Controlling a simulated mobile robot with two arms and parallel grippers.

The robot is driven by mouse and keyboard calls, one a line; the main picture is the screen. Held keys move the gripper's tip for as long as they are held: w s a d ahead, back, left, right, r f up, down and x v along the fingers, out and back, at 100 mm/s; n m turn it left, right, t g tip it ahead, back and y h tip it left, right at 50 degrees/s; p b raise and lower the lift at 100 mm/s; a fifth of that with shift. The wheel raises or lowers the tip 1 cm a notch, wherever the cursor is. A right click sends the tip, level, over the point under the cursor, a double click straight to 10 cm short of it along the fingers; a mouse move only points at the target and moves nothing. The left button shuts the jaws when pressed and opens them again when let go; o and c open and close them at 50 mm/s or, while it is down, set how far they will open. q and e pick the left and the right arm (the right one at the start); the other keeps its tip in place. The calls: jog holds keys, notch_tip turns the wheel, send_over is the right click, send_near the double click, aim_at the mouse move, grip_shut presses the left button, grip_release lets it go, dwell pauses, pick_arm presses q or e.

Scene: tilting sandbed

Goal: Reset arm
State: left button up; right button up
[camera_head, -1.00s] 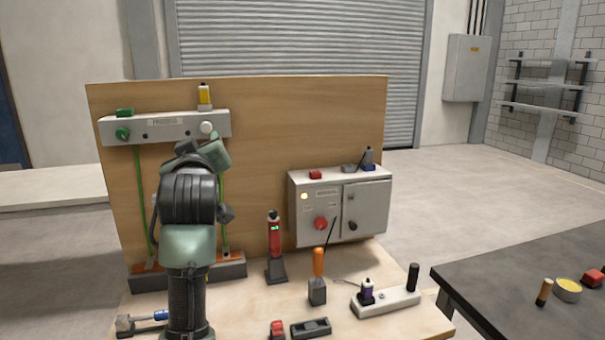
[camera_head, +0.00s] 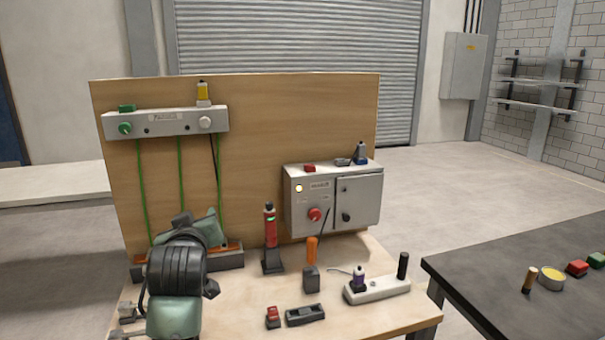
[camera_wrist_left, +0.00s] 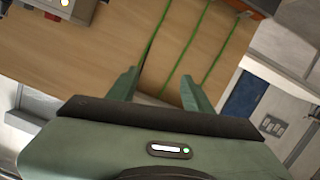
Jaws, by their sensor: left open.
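My left arm comes up from the bottom left of the head view, with its wrist bent away from the camera. My left gripper (camera_head: 205,226) is low in front of the wooden back panel (camera_head: 260,125). In the left wrist view my left gripper (camera_wrist_left: 160,90) shows its two green fingers spread apart, with nothing between them but the panel behind and green cords (camera_wrist_left: 160,45). My right gripper is in neither view.
A grey control box (camera_head: 335,200) with a red knob is on the panel's right. A red handheld tool (camera_head: 270,235), an orange-handled screwdriver (camera_head: 311,250) and a white holder block (camera_head: 375,289) stand on the wooden bench. A dark table (camera_head: 500,285) is at right. A white rail (camera_head: 165,124) is above.

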pick_arm(q)
jog(key=s+f+m+g+h, duration=0.1)
jog(key=s+f+g, duration=0.1)
jog(key=s+f, duration=0.45)
jog(key=s+f+m+g, duration=0.15)
jog(key=s+f, duration=0.25)
jog(key=f, duration=0.6)
jog(key=s+f+m+g+h, duration=0.1)
jog(key=s+f+g, duration=0.1)
jog(key=s+f, duration=0.5)
jog(key=s+d+f+m+g+h, duration=0.15)
jog(key=s+f, duration=0.25)
jog(key=s, duration=0.4)
jog(key=s+f+m+g, duration=0.1)
jog(key=s+f+g, duration=0.2)
jog(key=s+f, duration=0.35)
jog(key=s+f+m+g, duration=0.2)
jog(key=s+f, duration=0.1)
jog(key=s, duration=0.7)
notch_tip(320, 180, down, 27)
jog(key=s+g, duration=0.1)
jog(key=s+a+f+g, duration=0.1)
jog(key=s+a+f, duration=0.2)
jog(key=s+f, duration=1.2)
jog(key=shift+s, duration=0.8)
